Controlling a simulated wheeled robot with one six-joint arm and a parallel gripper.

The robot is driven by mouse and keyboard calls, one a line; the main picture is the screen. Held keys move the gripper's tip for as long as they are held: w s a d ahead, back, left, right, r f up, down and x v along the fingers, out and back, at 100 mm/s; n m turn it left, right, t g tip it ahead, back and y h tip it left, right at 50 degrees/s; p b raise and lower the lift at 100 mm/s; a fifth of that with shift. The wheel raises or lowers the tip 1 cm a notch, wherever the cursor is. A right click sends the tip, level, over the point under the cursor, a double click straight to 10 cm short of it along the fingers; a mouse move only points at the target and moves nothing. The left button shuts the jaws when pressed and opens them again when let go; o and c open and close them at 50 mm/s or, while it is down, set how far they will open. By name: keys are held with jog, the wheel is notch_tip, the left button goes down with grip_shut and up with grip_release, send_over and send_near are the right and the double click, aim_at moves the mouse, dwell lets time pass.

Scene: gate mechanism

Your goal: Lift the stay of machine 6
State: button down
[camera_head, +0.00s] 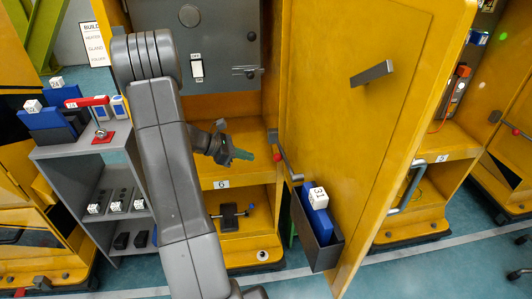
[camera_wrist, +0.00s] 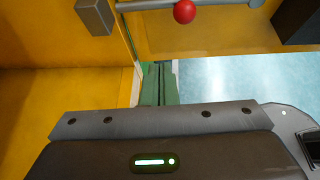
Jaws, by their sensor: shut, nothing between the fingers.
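Machine 6 is a yellow cabinet with a "6" label (camera_head: 221,184) on its front ledge; its yellow door (camera_head: 345,120) stands open to the right. The stay looks like a thin grey bar (camera_head: 289,167) with a red ball (camera_head: 278,157), between the cabinet's right edge and the door. In the wrist view, the bar (camera_wrist: 225,4) crosses the top, with the red ball (camera_wrist: 184,11) on it. My gripper (camera_head: 243,154) is shut and empty, in front of the cabinet opening, left of the ball and apart from it. Its green fingers (camera_wrist: 158,84) show below the bar in the wrist view.
The door carries a grey handle (camera_head: 372,73) and a dark pocket (camera_head: 322,247) with a blue binder (camera_head: 316,222). A grey panel (camera_head: 225,75) closes the upper cabinet. A grey shelf unit (camera_head: 75,165) stands at left. Another machine (camera_head: 425,185) is at right.

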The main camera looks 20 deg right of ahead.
jog(key=s+d+p, duration=0.1)
jog(key=d+p, duration=0.1)
jog(key=d, duration=0.7)
jog(key=shift+s+f, duration=0.3)
jog(key=shift+f, duration=0.15)
jog(key=shift+d+b, duration=0.1)
jog(key=shift+b, duration=0.25)
jog(key=shift+r+m+t+b, duration=0.3)
jog(key=shift+r+b, duration=0.1)
jog(key=shift+b, duration=0.15)
jog(key=shift+r+b, duration=0.2)
jog(key=shift+b, duration=0.25)
notch_tip(320, 180, up, 7)
jog(key=m+t+h+b, duration=0.1)
jog(key=m+t+b, duration=0.3)
jog(key=b, duration=0.9)
send_over(280, 159)
jog(key=w, duration=0.2)
jog(key=shift+w+a+f, duration=0.1)
jog(key=shift+w+a, duration=0.1)
jog(key=shift+a, duration=0.05)
jog(key=shift+s+r+b, duration=0.1)
jog(key=shift+r+b, duration=0.2)
